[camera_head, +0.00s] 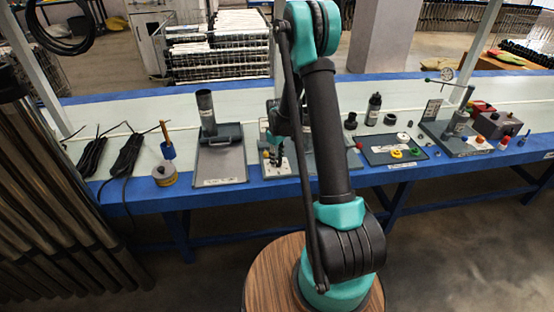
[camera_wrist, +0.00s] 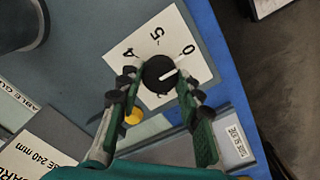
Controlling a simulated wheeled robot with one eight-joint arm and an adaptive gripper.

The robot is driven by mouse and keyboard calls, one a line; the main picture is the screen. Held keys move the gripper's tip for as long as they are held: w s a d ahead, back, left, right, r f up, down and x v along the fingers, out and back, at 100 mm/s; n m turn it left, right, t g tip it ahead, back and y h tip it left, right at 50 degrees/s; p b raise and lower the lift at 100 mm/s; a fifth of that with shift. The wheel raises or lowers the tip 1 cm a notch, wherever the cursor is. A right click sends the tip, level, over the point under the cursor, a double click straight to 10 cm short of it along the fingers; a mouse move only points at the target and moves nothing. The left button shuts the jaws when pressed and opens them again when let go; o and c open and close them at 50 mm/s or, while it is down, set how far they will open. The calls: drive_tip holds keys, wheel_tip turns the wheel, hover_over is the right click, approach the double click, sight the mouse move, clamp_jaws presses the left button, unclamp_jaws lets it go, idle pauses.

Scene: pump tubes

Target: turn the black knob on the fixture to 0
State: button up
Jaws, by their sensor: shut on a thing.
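The black knob (camera_wrist: 158,72) sits on a white dial card (camera_wrist: 196,68) in the wrist view. The card shows the figures 4, 5 and 0. The knob's white line points to the right in the picture, toward the card's side below the 0, and not clearly at the 0. My gripper (camera_wrist: 155,85) is shut on the knob, with one green finger on each side. In the head view my gripper (camera_head: 275,160) is down at the fixture (camera_head: 285,170), and the knob cannot be made out there.
A yellow button (camera_wrist: 133,116) is close beside my left finger. The blue table edge (camera_wrist: 235,90) runs right of the card. In the head view a grey board with an upright cylinder (camera_head: 206,110) stands left of my gripper, and a tray of small parts (camera_head: 393,150) lies right.

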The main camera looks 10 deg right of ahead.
idle(0.3)
drive_tip(key=o, duration=1.2)
drive_tip(key=shift+c, duration=0.2)
wheel_tip(320, 180, up, 12)
